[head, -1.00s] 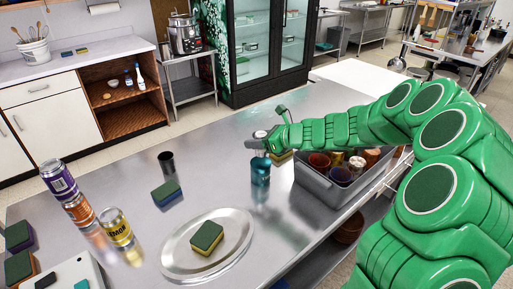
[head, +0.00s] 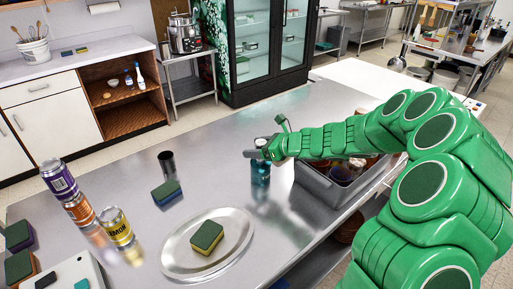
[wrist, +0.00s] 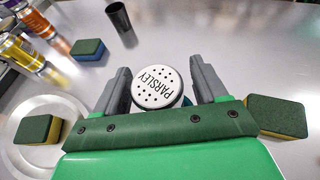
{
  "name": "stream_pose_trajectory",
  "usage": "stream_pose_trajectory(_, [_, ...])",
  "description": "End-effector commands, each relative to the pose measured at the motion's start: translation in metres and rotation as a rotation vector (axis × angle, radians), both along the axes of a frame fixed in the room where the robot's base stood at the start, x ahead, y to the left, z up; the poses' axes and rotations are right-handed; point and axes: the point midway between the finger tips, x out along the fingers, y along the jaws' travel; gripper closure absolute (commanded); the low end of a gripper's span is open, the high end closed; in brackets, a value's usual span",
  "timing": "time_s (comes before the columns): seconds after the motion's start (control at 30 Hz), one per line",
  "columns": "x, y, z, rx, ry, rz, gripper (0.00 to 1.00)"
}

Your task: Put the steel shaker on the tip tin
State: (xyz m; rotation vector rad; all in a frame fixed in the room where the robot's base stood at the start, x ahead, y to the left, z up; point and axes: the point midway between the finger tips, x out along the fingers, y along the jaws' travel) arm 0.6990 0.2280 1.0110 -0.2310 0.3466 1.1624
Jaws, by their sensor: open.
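A shaker with a round, pale lid marked PARSLEY (wrist: 158,87) stands between my open fingers in the wrist view. Its teal body (head: 260,173) shows upright on the steel counter in the head view. My gripper (wrist: 160,78) is open, with one finger on each side of the lid; it also shows from the side in the head view (head: 254,154). A dark, open-topped cylinder (head: 167,163) stands upright farther left; it shows in the wrist view too (wrist: 118,17). I cannot tell for sure which item is the tip tin.
A grey tub (head: 322,187) with cups stands right of the shaker, partly under my arm. An oval steel platter (head: 178,263) holds a sponge (head: 207,236). Another sponge (head: 167,192) and several cans (head: 117,227) stand left. A sponge (wrist: 279,116) lies close to my right finger.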

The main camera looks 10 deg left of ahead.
Motion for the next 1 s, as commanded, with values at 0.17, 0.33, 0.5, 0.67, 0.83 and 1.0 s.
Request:
stream_pose_trajectory(0.17, [0.000,0.000,0.002,0.000,0.000,0.000,0.28])
stream_pose_trajectory(0.33, [-0.003,-0.011,0.007,0.001,-0.001,-0.003,0.28])
stream_pose_trajectory(0.5, [-0.011,-0.030,0.016,0.000,-0.003,-0.003,0.28])
stream_pose_trajectory(0.67, [-0.019,-0.048,0.024,-0.001,-0.001,-0.004,0.28])
stream_pose_trajectory(0.83, [-0.027,-0.067,0.032,0.000,0.000,-0.001,0.28])
stream_pose_trajectory(1.0, [-0.035,-0.085,0.040,0.000,0.000,-0.001,0.28])
